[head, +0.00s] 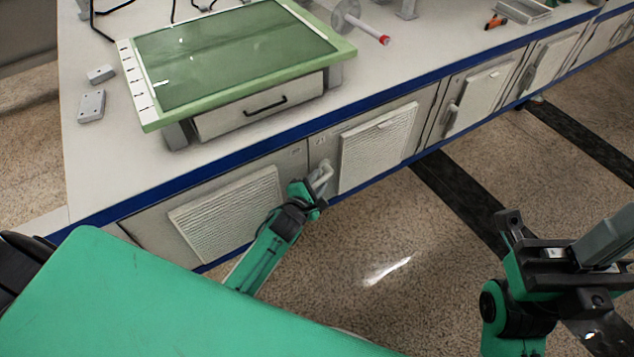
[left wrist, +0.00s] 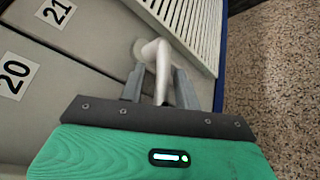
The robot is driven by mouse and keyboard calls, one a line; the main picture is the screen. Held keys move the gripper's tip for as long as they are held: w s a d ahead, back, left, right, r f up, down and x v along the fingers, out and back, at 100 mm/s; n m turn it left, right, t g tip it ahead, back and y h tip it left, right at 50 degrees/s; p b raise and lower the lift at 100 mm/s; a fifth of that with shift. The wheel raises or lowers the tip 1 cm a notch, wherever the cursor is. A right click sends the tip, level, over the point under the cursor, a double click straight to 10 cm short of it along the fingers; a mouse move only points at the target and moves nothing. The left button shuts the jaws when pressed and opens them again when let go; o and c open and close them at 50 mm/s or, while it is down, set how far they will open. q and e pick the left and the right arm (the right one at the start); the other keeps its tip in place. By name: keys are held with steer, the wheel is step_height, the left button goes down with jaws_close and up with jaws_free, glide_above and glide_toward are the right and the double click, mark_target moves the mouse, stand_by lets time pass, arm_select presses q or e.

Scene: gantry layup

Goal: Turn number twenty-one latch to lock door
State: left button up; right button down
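The number 21 label (left wrist: 56,10) is on a cabinet door panel, with the number 20 label (left wrist: 16,75) on the panel beside it. The white latch handle (left wrist: 157,62) is bent and stands out from the panel near the 21 label. It also shows in the head view (head: 322,172) at the cabinet front. My left gripper (head: 316,190) is at the latch. In the left wrist view its fingers (left wrist: 160,84) stand apart on both sides of the handle, with gaps visible. My right gripper (head: 556,256) is at the lower right, away from the cabinet; its fingers are unclear.
Louvred vents (head: 378,146) are on the cabinet doors beside the latch. A blue edge (head: 245,155) runs along the counter above. A green-framed glass panel (head: 235,55) sits on the counter. The speckled floor (head: 400,240) in front is clear.

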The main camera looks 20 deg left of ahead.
arm_select(q)
jaws_close()
steer(key=shift+f, duration=0.15)
